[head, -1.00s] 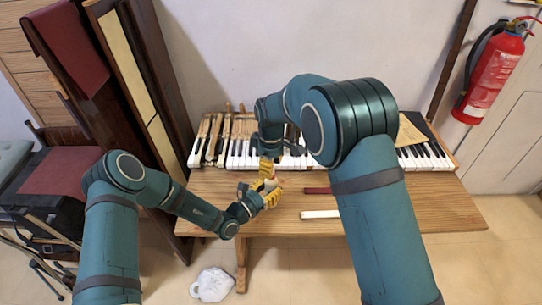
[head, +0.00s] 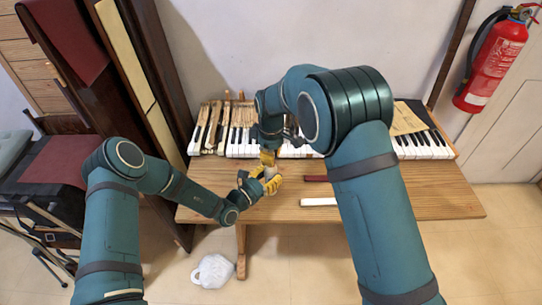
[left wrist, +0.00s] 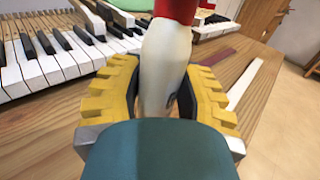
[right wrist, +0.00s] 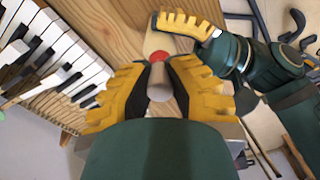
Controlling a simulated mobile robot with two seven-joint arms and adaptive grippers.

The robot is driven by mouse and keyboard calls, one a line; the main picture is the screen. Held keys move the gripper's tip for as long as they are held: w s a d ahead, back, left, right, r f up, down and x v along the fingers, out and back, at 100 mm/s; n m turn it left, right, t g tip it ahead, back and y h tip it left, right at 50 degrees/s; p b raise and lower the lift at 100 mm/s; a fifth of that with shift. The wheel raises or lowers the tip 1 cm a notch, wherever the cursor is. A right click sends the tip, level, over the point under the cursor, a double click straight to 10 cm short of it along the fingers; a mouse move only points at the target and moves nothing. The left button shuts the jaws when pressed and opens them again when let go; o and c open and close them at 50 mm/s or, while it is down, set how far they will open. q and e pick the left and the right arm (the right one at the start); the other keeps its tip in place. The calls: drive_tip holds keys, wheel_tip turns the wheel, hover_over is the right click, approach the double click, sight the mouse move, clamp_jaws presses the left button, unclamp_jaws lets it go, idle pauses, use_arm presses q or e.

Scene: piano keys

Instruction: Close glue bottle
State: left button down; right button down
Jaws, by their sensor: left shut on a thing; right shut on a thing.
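The glue bottle, a cream-white bottle with a red top, is held above the front part of the wooden table. My left gripper (head: 272,178) is shut around the bottle's body (left wrist: 163,62), which stands roughly upright between the yellow fingers in the left wrist view. The red cap (left wrist: 177,10) sits at the bottle's top, cut by the frame edge. My right gripper (head: 267,159) is directly above, pointing down. I cannot tell how tightly the cap is seated.
A row of piano keys (head: 238,142) lies along the back of the table (head: 420,200). A dark red strip (head: 316,179) and a white strip (head: 318,202) lie right of the hands. A white object (head: 212,271) is on the floor in front. The table's right front is clear.

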drive_tip(key=m, duration=1.1)
drive_tip(key=c, duration=1)
unclamp_jaws()
drive_tip(key=shift+r, duration=0.1)
wheel_tip(320, 180, up, 12)
drive_tip(key=shift+f, duration=0.1)
use_arm(q)
drive_tip(key=c, duration=0.6)
unclamp_jaws()
